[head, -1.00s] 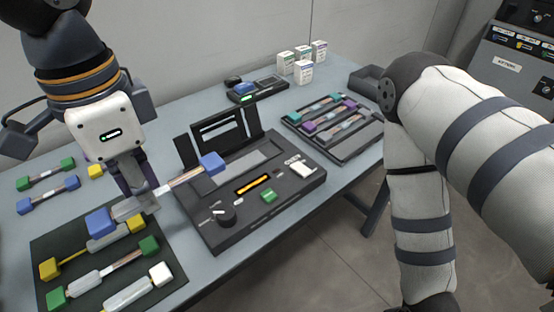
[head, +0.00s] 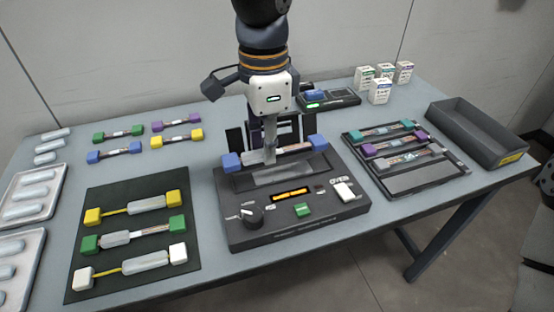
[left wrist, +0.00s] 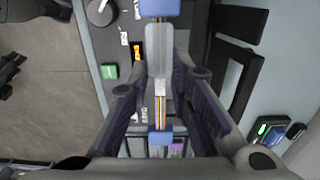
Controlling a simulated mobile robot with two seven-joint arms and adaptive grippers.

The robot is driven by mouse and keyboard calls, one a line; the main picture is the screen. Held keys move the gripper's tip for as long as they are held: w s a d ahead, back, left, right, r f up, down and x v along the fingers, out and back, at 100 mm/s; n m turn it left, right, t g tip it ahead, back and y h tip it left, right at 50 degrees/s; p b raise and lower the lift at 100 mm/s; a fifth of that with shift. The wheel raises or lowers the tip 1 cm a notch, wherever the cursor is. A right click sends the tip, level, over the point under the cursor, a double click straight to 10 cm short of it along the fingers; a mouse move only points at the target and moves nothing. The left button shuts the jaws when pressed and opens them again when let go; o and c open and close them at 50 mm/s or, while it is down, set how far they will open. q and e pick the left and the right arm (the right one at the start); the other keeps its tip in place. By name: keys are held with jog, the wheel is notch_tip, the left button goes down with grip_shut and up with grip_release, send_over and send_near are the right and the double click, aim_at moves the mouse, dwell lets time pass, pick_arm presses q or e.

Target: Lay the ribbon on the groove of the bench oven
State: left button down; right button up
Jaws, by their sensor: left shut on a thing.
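The blue-ended ribbon (head: 296,149) lies roughly level across the back part of the bench oven (head: 300,232). Its clear sleeve also shows in the left wrist view (left wrist: 160,48). The groove (head: 284,175) is a long grey strip in the oven's top, just in front of and below the ribbon in the head view. The ribbon appears above the oven; the exact gap cannot be told. The oven's raised lid (head: 236,147) stands behind, partly hidden by my gripper. My right gripper is out of view.
A dark mat (head: 133,220) with several ribbons lies left of the oven. A rack (head: 428,181) with ribbons and an empty dark bin (head: 475,136) stand to the right. Small boxes (head: 380,91) and a small device (head: 328,99) stand behind. Loose ribbons (head: 114,152) lie at the back left.

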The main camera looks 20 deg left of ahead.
aim_at(274, 174)
pick_arm(q)
jog(key=w+f, duration=0.1)
jog(key=f, duration=0.1)
jog(key=w+f, duration=0.1)
jog(key=f, duration=0.1)
jog(key=shift+w+d+b, duration=0.15)
jog(key=shift+w+b, duration=0.15)
jog(key=shift+w, duration=0.05)
jog(key=f, duration=0.3)
jog(key=shift+w+f, duration=0.2)
jog(key=shift+w, duration=0.05)
jog(key=shift+r, duration=0.1)
jog(key=c, duration=1.5)
grip_release()
jog(key=shift+f, duration=0.2)
jog(key=shift+o, duration=0.2)
jog(key=shift+r, duration=0.1)
notch_tip(274, 174, up, 12)
jog(key=shift+r, duration=0.1)
